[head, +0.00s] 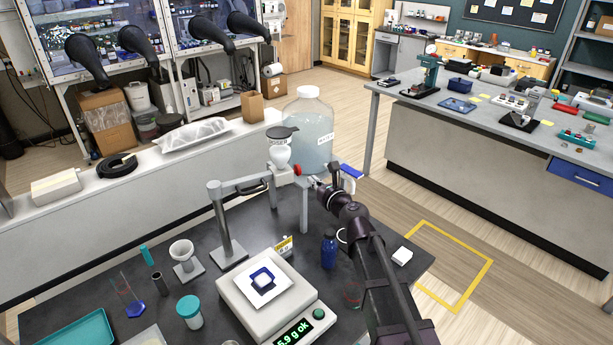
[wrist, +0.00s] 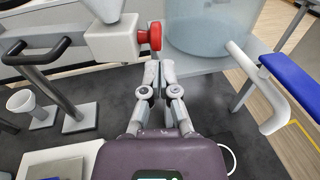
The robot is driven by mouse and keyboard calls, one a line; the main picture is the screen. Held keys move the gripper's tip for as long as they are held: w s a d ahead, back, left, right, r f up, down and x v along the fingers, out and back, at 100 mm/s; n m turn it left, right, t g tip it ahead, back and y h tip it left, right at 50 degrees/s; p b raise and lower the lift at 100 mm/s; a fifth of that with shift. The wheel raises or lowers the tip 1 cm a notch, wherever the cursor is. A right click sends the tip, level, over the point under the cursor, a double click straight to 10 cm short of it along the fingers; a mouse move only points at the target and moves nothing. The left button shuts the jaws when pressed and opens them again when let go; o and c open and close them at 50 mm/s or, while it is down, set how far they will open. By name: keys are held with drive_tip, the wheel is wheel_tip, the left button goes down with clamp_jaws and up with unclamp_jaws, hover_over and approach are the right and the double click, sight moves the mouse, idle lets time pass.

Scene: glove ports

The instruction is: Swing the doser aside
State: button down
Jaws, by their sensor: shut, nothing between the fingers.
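The doser (head: 281,152) is a white hopper with a black lid, held on a grey swing arm (head: 243,182) from an upright post (head: 226,230). In the wrist view the doser's white body (wrist: 108,40) carries a red knob (wrist: 150,37) on its right side. A dark curved handle (wrist: 40,52) hangs from the swing arm. My gripper (head: 316,182) is right of the doser; its shut, empty fingertips (wrist: 160,62) are just below the knob in the wrist view. I cannot tell whether they touch it.
A balance (head: 240,305) with a blue-and-white dish stands in front of the post. A large clear carboy (head: 308,130) is behind the doser. A blue bottle (head: 329,252) stands near my arm. A white bent handle with a blue lever (wrist: 292,78) is at right.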

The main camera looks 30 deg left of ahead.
drive_tip(key=w+v, duration=0.1)
drive_tip(key=v, duration=0.7)
drive_tip(key=shift+s+d, duration=0.25)
drive_tip(key=shift+d, duration=0.3)
